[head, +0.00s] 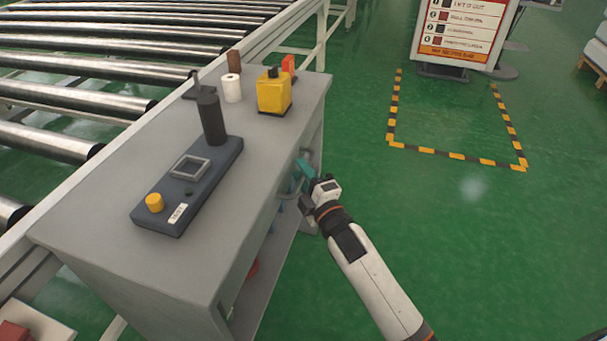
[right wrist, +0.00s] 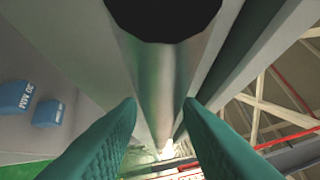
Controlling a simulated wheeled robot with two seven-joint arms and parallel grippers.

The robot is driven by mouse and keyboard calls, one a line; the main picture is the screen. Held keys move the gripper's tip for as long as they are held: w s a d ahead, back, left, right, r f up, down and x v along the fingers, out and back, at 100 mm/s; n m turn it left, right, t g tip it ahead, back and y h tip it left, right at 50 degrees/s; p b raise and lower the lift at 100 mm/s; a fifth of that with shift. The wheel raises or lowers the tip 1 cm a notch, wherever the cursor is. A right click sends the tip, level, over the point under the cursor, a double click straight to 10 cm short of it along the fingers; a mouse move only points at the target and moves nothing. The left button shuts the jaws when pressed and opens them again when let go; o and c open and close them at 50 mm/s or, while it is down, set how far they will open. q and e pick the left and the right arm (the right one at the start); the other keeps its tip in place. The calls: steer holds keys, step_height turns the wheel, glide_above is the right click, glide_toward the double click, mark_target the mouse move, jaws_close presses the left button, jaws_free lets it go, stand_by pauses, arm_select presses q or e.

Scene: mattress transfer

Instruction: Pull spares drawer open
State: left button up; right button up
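The grey cabinet (head: 130,260) stands beside the roller conveyor, with its front facing right. A metal handle (head: 313,157) shows at the far end of that front, partly hidden by my gripper. My right gripper (head: 301,168) is at this handle. In the right wrist view its two teal fingers (right wrist: 160,103) are apart, with a round metal bar (right wrist: 160,75) between them. Contact between fingers and bar is not clear. The drawer front is seen at a steep angle and looks shut. Blue labelled bins (right wrist: 14,97) show at left in the right wrist view. My left gripper is not in view.
On the cabinet top are a dark control box (head: 190,185), a yellow block (head: 273,93), a white roll (head: 231,88) and a brown cylinder (head: 234,60). The roller conveyor (head: 90,75) runs behind. Green floor to the right is clear up to a sign (head: 462,28).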

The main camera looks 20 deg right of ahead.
jaws_close()
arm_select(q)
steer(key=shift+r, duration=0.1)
arm_select(e)
steer(key=shift+d, duration=0.15)
